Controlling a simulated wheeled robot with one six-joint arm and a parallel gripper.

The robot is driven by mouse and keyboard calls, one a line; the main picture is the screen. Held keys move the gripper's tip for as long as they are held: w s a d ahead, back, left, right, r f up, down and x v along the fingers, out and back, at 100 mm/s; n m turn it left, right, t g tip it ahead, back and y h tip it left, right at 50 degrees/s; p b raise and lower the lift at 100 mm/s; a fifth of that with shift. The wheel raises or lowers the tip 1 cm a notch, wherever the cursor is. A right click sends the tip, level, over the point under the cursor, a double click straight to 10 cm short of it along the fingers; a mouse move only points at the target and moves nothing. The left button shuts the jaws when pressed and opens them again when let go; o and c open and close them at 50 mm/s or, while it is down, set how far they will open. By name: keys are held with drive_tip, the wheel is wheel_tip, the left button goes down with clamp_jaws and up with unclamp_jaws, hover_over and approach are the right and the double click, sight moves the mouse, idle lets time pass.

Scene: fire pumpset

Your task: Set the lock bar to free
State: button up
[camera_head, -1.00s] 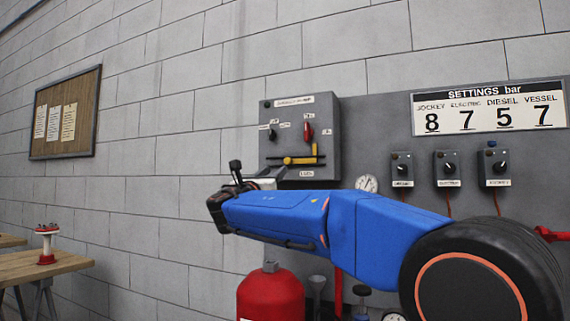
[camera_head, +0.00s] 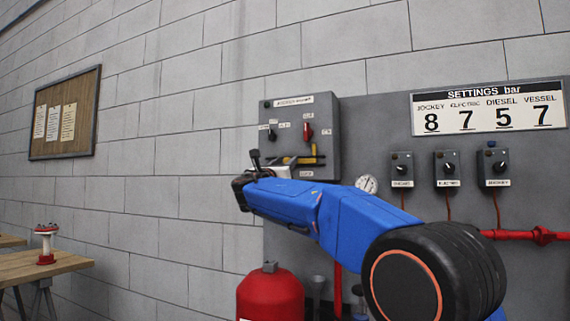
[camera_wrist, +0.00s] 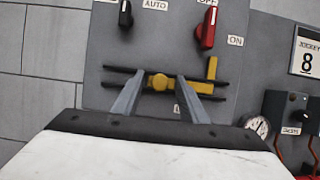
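The lock bar (camera_wrist: 200,88) is a yellow bar with a round yellow knob (camera_wrist: 158,82), set between two dark horizontal rails low on the grey control box. At its right end stands a short upright yellow piece (camera_wrist: 212,68). In the head view, part of the yellow (camera_head: 314,152) shows above my arm; the rest is mostly hidden. My gripper (camera_wrist: 160,80) is open, with one fingertip on each side of the knob in the wrist view. There is a gap to each finger; I cannot tell how deep the fingertips reach. A label below the bar is mostly covered by a finger.
Above the bar are a red handle (camera_wrist: 206,28) near OFF and ON labels and a black selector (camera_wrist: 125,14) near AUTO. A gauge (camera_head: 366,184) and small switch boxes (camera_head: 447,168) are to the right. A red cylinder (camera_head: 270,296) stands below my arm.

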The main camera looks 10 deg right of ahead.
clamp_jaws()
drive_tip(key=w+a, duration=0.2)
drive_tip(key=a, duration=0.1)
drive_tip(key=shift+w+a, duration=0.2)
drive_tip(key=shift+a, duration=0.05)
unclamp_jaws()
drive_tip(key=shift+w+a, duration=0.1)
drive_tip(key=v, duration=1.7)
drive_tip(key=shift+a+f, duration=0.1)
